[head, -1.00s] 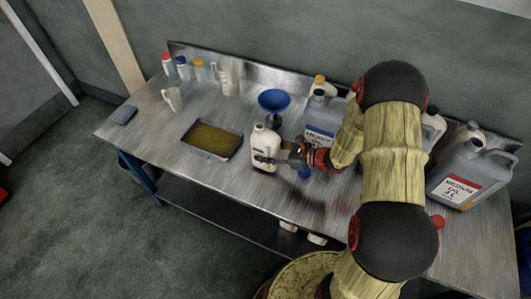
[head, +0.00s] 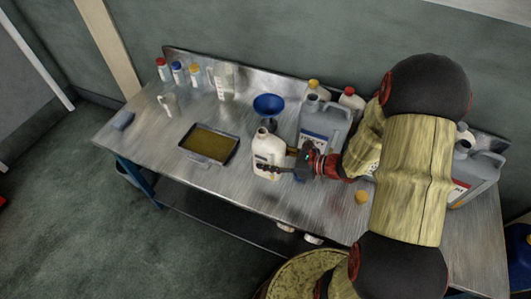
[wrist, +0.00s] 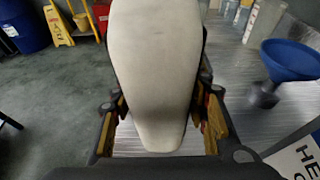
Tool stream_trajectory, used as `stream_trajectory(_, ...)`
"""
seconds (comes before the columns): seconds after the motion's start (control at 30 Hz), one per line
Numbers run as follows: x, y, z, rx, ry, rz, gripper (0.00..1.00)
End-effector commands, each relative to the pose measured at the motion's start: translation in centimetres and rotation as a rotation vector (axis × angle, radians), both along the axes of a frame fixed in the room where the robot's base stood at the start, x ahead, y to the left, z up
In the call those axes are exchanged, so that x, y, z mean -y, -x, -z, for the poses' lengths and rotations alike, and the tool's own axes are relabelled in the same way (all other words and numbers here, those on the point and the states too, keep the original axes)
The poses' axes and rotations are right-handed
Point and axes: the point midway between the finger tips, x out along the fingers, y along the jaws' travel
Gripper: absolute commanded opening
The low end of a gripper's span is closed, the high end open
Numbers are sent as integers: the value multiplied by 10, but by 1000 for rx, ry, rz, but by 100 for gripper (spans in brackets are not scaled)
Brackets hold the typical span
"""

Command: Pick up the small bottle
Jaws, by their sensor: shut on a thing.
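The small bottle (head: 266,148) is white with a darker neck opening and stands upright right of the shallow tray in the head view. My gripper (head: 274,169) reaches it from the right, with its fingers around the lower body. In the wrist view the bottle's pale body (wrist: 158,70) fills the space between the two fingers of my gripper (wrist: 160,125), which is shut on it. I cannot tell whether its base touches the table or is slightly above it.
The metal table (head: 160,135) carries a tray of brown oil (head: 209,143), a blue funnel (head: 268,104) behind the bottle, and a large grey canister (head: 318,122) close to my gripper. Small capped bottles and clear jugs (head: 222,82) stand at the back left. A yellow cap (head: 362,197) lies at right.

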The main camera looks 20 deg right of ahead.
Motion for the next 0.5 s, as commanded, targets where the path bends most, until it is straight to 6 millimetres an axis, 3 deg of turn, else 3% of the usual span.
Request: stream_trajectory(0.5, 0, 48, -22, 2, 0, 1, 13)
